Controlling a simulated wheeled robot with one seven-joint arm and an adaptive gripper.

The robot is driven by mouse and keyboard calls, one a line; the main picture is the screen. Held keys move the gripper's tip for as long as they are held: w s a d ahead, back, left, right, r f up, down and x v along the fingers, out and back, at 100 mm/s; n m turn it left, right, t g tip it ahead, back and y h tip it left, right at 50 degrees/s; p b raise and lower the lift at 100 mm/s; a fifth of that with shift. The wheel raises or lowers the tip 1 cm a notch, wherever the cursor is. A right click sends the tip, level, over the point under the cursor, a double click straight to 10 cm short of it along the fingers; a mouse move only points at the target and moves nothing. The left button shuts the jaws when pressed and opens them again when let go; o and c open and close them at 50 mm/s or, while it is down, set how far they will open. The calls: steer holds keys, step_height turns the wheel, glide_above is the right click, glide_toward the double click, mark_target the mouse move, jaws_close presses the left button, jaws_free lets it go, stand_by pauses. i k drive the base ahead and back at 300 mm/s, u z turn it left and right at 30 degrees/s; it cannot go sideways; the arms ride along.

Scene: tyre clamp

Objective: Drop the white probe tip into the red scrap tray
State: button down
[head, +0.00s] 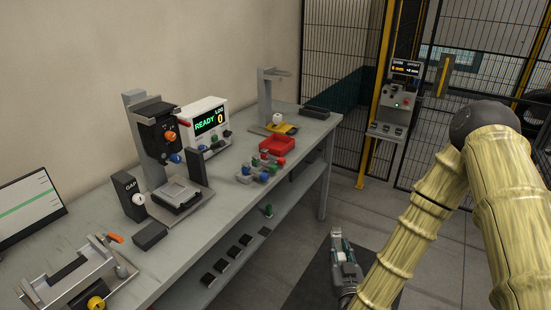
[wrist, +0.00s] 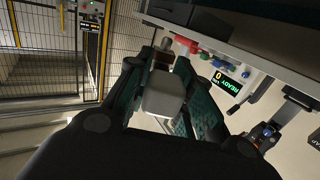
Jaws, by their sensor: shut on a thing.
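My gripper (head: 343,262) has teal fingers and hangs in front of the bench, below the level of its top and over the dark floor mat. In the wrist view its fingers (wrist: 163,82) are closed on a pale, block-like piece (wrist: 163,97), which looks like the white probe tip. A narrower brownish part shows beyond it. In the head view the held piece is too small to make out clearly. The red scrap tray (head: 277,146) stands on the bench top toward its far end, up and left of my gripper and well apart from it.
A rack with red, green and blue tips (head: 260,166) stands just in front of the tray. A yellow-based stand with a white ball (head: 278,117) is behind it. The READY unit (head: 205,125) and press (head: 160,145) stand left. The bench edge (head: 280,187) lies between gripper and tray.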

mark_target(274, 146)
steer(key=k, duration=0.95)
steer(key=z, duration=0.75)
steer(key=i, duration=1)
steer(key=z, duration=0.45)
steer(key=i, duration=1.3)
steer(key=u, duration=1.25)
steer(key=i, duration=0.7)
steer(key=u, duration=0.65)
